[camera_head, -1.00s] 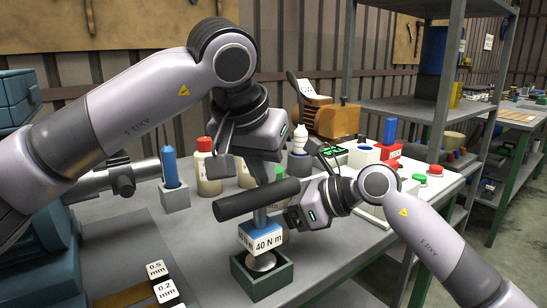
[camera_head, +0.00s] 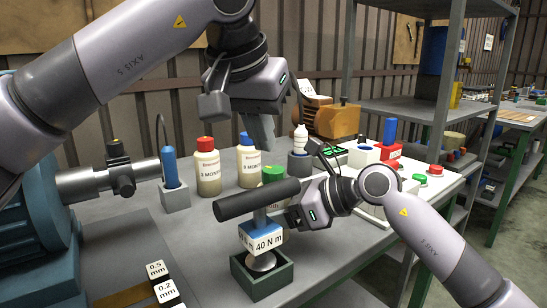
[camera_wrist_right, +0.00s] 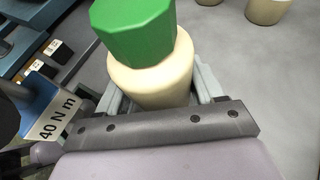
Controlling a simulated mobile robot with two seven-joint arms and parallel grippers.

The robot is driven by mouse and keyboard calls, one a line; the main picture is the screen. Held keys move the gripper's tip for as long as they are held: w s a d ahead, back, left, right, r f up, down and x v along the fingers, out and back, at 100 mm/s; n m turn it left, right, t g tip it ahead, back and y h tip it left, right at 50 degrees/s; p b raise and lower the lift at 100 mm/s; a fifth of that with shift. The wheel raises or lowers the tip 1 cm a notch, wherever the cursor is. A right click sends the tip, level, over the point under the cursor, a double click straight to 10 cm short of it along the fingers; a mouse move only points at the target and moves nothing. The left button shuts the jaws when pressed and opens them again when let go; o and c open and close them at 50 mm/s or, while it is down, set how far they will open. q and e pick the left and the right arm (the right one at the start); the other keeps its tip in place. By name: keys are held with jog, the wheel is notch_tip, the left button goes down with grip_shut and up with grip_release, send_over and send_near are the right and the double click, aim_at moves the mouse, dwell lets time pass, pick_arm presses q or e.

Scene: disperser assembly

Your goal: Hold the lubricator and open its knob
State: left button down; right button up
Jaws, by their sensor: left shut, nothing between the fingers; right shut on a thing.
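The lubricator is a cream bottle (camera_wrist_right: 155,78) with a green faceted knob (camera_wrist_right: 133,28), seen close up in the right wrist view. In the head view its green knob (camera_head: 272,174) shows just behind a black tool handle, and most of its body is hidden. My right gripper (camera_wrist_right: 160,88) is shut on the bottle's body, a finger on each side, below the knob. In the head view its fingers are hidden behind the handle. My left gripper (camera_head: 263,132) is shut and empty, pointing down above the green knob, apart from it.
A torque tool with a black handle (camera_head: 257,199) and "40 N m" label stands in a green box (camera_head: 262,278) in front. A red-capped bottle (camera_head: 207,170) and a blue-capped bottle (camera_head: 249,165) stand behind. A blue pen-like tool (camera_head: 170,167) stands in a holder at left.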

jog(key=o, duration=1.5)
jog(key=shift+d+r, duration=0.1)
